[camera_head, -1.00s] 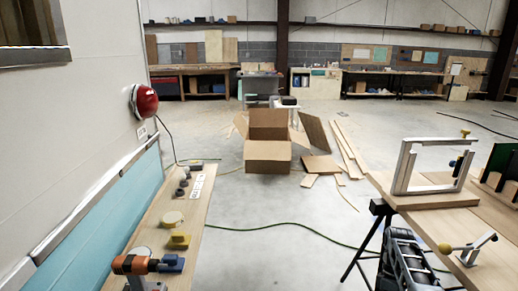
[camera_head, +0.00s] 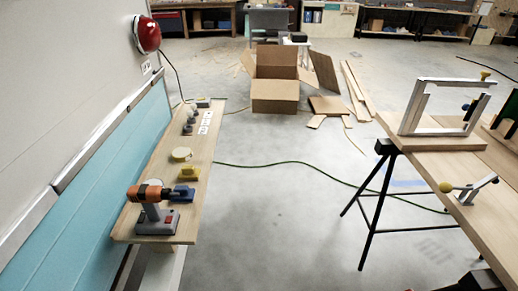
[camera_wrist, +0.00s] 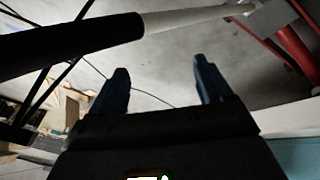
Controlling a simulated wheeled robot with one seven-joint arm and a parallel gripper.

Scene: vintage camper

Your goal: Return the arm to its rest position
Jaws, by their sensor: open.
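My gripper (camera_wrist: 160,90) shows in the wrist view with its two dark fingers apart and nothing between them. Pale floor lies beyond the fingertips. In the head view the gripper is out of sight.
A narrow wooden bench (camera_head: 165,222) along the camper wall holds an orange and grey drill (camera_head: 152,208) and small parts. At right a trestle table (camera_head: 440,160) carries a white frame (camera_head: 408,110). A cardboard box (camera_head: 275,95) stands on the floor.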

